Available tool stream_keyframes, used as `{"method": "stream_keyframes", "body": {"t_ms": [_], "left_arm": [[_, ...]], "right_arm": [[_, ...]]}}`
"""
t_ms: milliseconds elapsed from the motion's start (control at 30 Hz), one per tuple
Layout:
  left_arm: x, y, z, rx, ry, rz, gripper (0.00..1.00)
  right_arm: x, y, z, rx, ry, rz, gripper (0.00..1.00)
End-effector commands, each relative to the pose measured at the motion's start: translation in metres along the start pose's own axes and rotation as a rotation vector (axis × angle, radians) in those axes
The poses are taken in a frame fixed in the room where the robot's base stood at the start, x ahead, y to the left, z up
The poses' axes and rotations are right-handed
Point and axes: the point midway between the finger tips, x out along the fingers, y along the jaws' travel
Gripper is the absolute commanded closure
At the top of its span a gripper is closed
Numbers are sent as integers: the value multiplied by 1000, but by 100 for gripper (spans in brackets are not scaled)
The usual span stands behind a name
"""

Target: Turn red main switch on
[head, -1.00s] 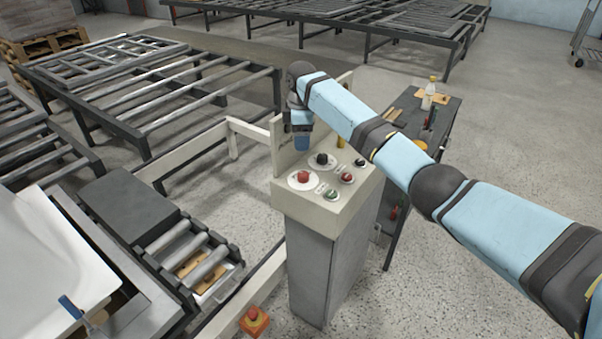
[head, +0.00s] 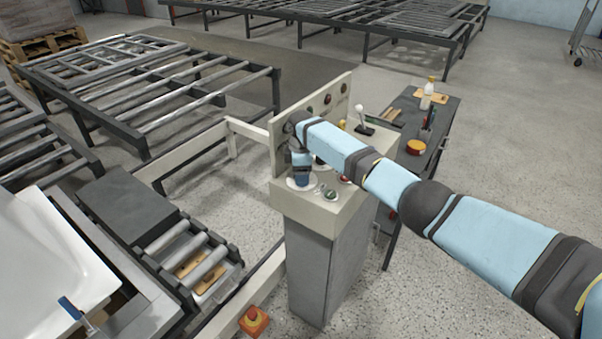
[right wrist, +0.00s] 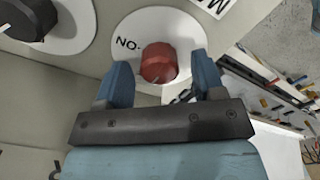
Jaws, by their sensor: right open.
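The red switch (right wrist: 158,62) is a round knob on a white disc, with the letters O and N beside it in the right wrist view. The disc (head: 291,185) shows in the head view on the sloped top of the control console (head: 310,208); my gripper hides the knob there. My right gripper (head: 302,183) points down over the disc. In the right wrist view my right gripper (right wrist: 161,66) is open, one blue finger at each side of the knob. I cannot tell whether they touch it. My left gripper is not in view.
A black knob (right wrist: 25,17) on a white disc is beside the red one. A green button (head: 331,194) sits nearby on the console. The upright back panel (head: 343,92) stands behind. A yellow box with a red button (head: 253,321) is low in front. A bench (head: 440,118) stands at right.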

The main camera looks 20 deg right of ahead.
Motion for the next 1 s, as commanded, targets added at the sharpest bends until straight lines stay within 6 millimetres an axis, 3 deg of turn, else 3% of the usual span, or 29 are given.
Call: {"method": "stream_keyframes", "body": {"t_ms": [300,500,1000], "left_arm": [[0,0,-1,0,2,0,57],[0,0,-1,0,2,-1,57],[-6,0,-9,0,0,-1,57]], "right_arm": [[2,0,0,0,1,1,40],[2,0,0,0,1,1,86],[0,0,-2,106,2,-1,86]]}}
